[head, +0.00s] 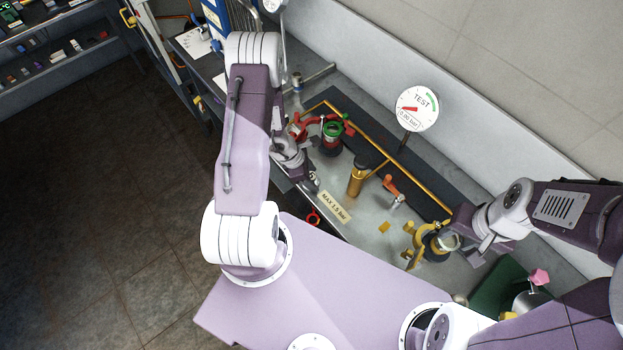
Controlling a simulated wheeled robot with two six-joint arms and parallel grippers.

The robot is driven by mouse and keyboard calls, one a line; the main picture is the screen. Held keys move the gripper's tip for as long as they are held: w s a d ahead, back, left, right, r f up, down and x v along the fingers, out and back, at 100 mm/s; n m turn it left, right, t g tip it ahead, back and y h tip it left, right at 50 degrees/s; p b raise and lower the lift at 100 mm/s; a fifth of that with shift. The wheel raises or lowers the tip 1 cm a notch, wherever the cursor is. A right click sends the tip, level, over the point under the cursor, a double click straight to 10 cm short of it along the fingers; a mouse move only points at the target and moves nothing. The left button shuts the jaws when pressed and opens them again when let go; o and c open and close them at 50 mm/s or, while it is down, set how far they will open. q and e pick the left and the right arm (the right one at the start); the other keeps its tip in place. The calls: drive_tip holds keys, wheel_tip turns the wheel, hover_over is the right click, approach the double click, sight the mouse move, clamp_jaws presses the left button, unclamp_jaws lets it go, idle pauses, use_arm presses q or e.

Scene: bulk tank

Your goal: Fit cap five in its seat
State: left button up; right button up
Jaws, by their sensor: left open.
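No cap can be read as number five at this size. A round fitting with a yellow clamp (420,240) stands on the steel bench at the lower right, with a dark and silver round part (442,242) at it. A second fitting with a green top and red clamp (333,130) stands further back. My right gripper (466,232) is just right of the yellow-clamped fitting; its fingertips are too small to judge, and contact cannot be told. My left gripper (309,178) is open, in front of the red-clamped fitting and left of a brass cylinder (357,180).
Thin brass pipes (425,194) frame the bench area. A gauge (417,108) marked TEST reads 0.00 bar. An orange-handled valve (393,188), a MAX 1.5 bar label (335,206) and a red ring (314,217) are nearby. A pink-knobbed part (539,277) is by a green mat (490,285).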

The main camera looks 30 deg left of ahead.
use_arm(q)
drive_tip(key=shift+s, duration=0.1)
drive_tip(key=c, duration=1.2)
drive_tip(key=shift+c, duration=0.2)
drive_tip(key=shift+r, duration=0.1)
